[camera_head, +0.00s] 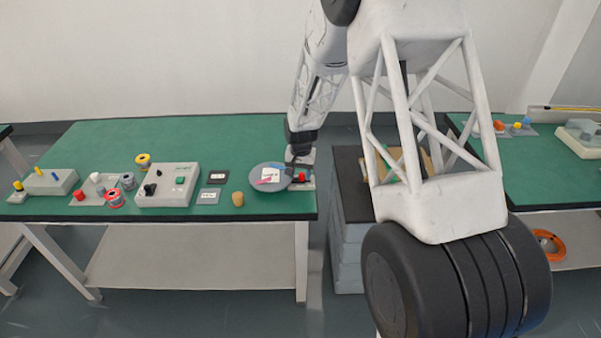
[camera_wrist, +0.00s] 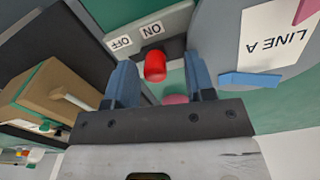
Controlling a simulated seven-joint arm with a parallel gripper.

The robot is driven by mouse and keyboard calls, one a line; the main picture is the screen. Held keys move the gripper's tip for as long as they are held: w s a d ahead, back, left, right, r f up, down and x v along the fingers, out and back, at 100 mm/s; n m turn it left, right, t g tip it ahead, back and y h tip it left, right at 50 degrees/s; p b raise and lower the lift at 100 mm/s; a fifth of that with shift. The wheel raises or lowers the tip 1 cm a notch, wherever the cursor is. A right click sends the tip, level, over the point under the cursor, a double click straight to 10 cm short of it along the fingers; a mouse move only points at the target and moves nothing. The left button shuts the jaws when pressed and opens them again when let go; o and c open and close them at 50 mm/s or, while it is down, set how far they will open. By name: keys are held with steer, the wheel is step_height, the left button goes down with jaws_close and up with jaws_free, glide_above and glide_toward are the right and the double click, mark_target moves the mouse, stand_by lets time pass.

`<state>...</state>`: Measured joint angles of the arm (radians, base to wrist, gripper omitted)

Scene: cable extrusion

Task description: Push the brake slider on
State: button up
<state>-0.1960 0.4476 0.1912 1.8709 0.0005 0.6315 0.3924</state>
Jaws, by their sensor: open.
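The brake slider's red knob (camera_wrist: 155,65) sits on a grey plate (camera_wrist: 150,32) with labels reading OFF and ON in the wrist view. The knob is beside the ON label. It also shows as a small red spot (camera_head: 301,176) at the table's right end in the head view. My gripper (camera_wrist: 160,82) is open, with its two blue fingers on either side of the knob and short of it or around it; I cannot tell the depth.
A round grey disc (camera_head: 258,186) with a LINE A card (camera_wrist: 268,42) lies beside the slider plate. A tan cylinder (camera_head: 238,199) and a grey control box (camera_head: 167,199) stand further left on the green table (camera_head: 200,130). A dark-topped cabinet (camera_head: 350,200) is to the right.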

mark_target(300, 173)
steer(key=shift+r, duration=3.9)
steer(key=shift+s+d+r, duration=0.2)
steer(key=shift+s+r, duration=0.05)
steer(key=shift+r, duration=0.2)
steer(key=s+d+r+n+t, duration=0.1)
steer(key=s+d+r, duration=0.4)
steer(key=s+r, duration=0.5)
steer(key=s+d+r, duration=0.5)
steer(key=s+r, duration=0.4)
steer(key=s, duration=0.2)
steer(key=s+d+r, duration=0.2)
steer(key=s, duration=1.1)
steer(key=s+d+r+n+t, duration=0.1)
steer(key=s+d+r, duration=0.1)
steer(key=s, duration=1.2)
steer(key=shift+d+r+t, duration=0.15)
steer(key=shift+d+t, duration=0.15)
steer(key=shift+d, duration=0.45)
